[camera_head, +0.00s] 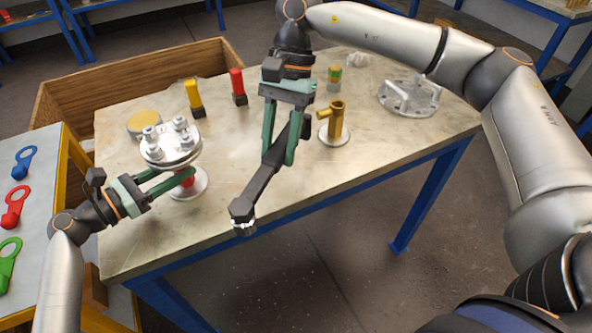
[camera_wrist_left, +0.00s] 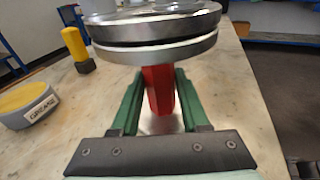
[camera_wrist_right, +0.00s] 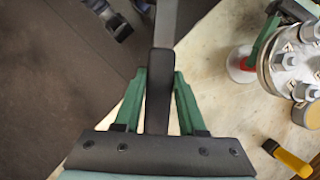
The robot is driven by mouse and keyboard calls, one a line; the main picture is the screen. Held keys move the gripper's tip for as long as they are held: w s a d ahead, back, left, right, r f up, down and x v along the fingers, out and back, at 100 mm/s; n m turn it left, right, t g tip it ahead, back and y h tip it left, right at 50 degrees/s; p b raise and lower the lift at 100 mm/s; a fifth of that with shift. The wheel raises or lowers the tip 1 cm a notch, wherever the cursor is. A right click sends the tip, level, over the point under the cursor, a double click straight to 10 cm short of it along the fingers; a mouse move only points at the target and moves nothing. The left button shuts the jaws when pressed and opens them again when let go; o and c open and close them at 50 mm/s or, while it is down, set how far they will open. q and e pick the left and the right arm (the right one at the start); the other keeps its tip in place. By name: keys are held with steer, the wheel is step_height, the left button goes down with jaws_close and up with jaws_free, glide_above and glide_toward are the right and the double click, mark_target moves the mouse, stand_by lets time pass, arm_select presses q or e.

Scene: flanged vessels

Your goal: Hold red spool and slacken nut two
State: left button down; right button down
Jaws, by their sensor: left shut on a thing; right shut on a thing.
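The red spool (camera_head: 187,183) stands near the table's front left corner, its red neck under a steel flanged top (camera_head: 170,146) with several bolts and nuts. My left gripper (camera_head: 188,176) is shut around the neck, which shows between its green fingers in the left wrist view (camera_wrist_left: 158,90). My right gripper (camera_head: 279,158) is shut on the handle of a long dark wrench (camera_head: 262,183). The wrench's metal socket head hangs down near the table's front edge, right of the spool and apart from its nuts. I cannot tell which nut is nut two.
A grease tin (camera_head: 145,124), a yellow-topped piece (camera_head: 194,98) and a red-topped piece (camera_head: 238,86) stand behind. A side bench (camera_head: 40,225) holds coloured ring tools.

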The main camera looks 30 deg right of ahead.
steer(key=w+a+r+m+t, duration=0.1)
steer(key=w+r+m+t, duration=0.1)
steer(key=r+m, duration=0.4)
steer(key=w+a+r+m+t, duration=0.1)
steer(key=w+r+m+t, duration=0.2)
steer(key=r+m, duration=0.3)
steer(key=shift+y, duration=0.4)
steer(key=shift+s+f, duration=0.15)
steer(key=shift+f, duration=2.3)
steer(key=shift+f, duration=0.15)
steer(key=shift+f, duration=1.05)
